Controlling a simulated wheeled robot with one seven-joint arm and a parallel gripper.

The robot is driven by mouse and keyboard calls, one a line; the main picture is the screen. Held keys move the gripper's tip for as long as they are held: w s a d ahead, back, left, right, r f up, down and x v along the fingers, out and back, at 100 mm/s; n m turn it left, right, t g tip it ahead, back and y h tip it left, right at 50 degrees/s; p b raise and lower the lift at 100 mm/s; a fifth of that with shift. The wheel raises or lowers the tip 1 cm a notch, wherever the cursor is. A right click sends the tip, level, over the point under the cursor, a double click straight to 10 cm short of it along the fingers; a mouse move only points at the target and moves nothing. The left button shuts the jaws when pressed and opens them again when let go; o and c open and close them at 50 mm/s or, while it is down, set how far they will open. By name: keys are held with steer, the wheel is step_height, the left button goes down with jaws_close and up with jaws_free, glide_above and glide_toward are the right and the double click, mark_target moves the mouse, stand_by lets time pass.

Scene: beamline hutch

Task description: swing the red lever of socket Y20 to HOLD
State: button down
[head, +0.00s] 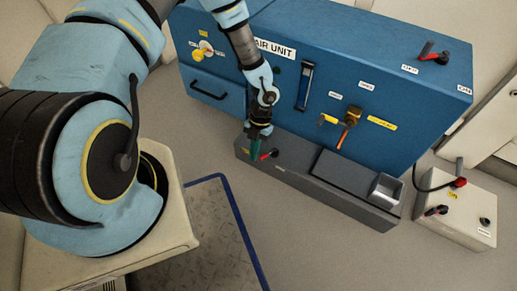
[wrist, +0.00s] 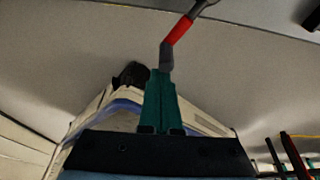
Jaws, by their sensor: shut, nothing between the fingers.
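My gripper (head: 255,153) has dark green fingers and points down at the left end of the low grey bench (head: 300,180). In the wrist view its fingers (wrist: 160,82) are shut and empty. A small red lever (head: 269,154) lies just right of the fingertips. The wrist view shows a red-sleeved lever (wrist: 178,30) with a grey end close beyond the fingertips; I cannot tell whether they touch. Other red levers sit on the blue unit's top right (head: 436,55) and on the pale box (head: 436,210). No label is legible as Y20 or HOLD, and the socket beneath my gripper is partly hidden.
The blue AIR UNIT (head: 345,75) stands behind the grey bench. A brass fitting with an orange handle (head: 348,124) projects from its front. A black cable runs to the pale box.

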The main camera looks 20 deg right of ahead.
steer(key=shift+w, duration=0.15)
steer(key=shift+d, duration=0.2)
